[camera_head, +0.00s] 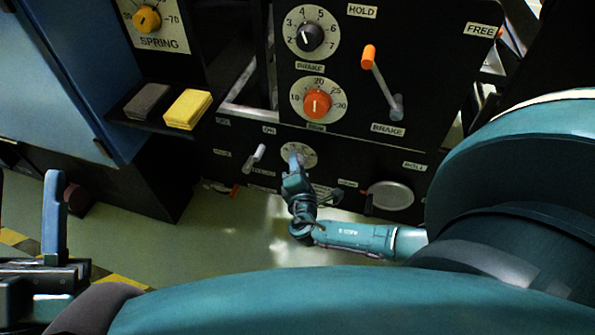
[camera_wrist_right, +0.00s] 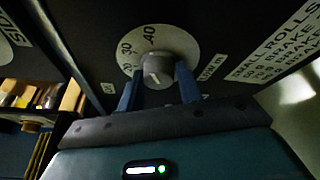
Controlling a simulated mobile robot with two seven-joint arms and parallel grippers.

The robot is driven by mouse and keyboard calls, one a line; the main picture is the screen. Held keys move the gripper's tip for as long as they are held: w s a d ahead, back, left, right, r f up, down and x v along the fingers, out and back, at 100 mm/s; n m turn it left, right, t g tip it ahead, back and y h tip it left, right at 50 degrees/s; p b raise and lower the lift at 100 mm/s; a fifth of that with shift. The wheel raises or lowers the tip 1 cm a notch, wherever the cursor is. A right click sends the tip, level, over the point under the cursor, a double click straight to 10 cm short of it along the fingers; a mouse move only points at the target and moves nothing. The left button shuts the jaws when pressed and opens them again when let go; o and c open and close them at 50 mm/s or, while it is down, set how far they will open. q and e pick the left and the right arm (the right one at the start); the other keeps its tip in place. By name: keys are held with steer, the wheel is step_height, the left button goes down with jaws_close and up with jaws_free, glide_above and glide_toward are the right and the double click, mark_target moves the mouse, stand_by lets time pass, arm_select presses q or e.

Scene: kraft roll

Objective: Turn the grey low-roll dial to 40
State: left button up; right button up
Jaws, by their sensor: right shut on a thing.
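The grey low-roll dial (camera_wrist_right: 157,66) has a round knob on a pale scale plate (camera_wrist_right: 184,42) that reads 20, 30 and 40 in the right wrist view. A faint pale mark shows on the knob, but I cannot tell which number it points to. My right gripper (camera_wrist_right: 158,88) is shut on the knob, with a blue finger on each side. In the head view the scale plate (camera_head: 310,157) is partly hidden behind my right gripper (camera_head: 296,166). My left gripper (camera_head: 55,220) is at the left edge, away from the panel, with one upright blue finger showing.
Above on the black panel are a black brake dial (camera_head: 310,38), an orange dial (camera_head: 317,103) and an orange-tipped brake lever (camera_head: 382,85). A small pale lever (camera_head: 257,157) is left of the grey dial; a silver disc (camera_head: 390,195) is to its right.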

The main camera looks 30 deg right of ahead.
arm_select(q)
steer(key=shift+s+a+r+m+g+h+b, duration=0.15)
steer(key=shift+r+m+h+b, duration=0.25)
steer(key=shift+m+h, duration=0.35)
steer(key=shift+s+d+r+m+g+h+b, duration=0.1)
steer(key=shift+s+r+m+g+h+b, duration=0.05)
steer(key=shift+r+m+h, duration=0.45)
arm_select(e)
steer(key=shift+w+r+m+t, duration=0.2)
steer(key=shift+m+t, duration=0.2)
steer(key=shift+m, duration=0.5)
steer(key=o, duration=0.9)
steer(key=shift+s+f, duration=0.1)
steer(key=shift+f, duration=0.05)
arm_select(q)
steer(key=shift+a+f, duration=0.1)
steer(key=shift+s, duration=0.15)
arm_select(e)
steer(key=shift+s, duration=0.15)
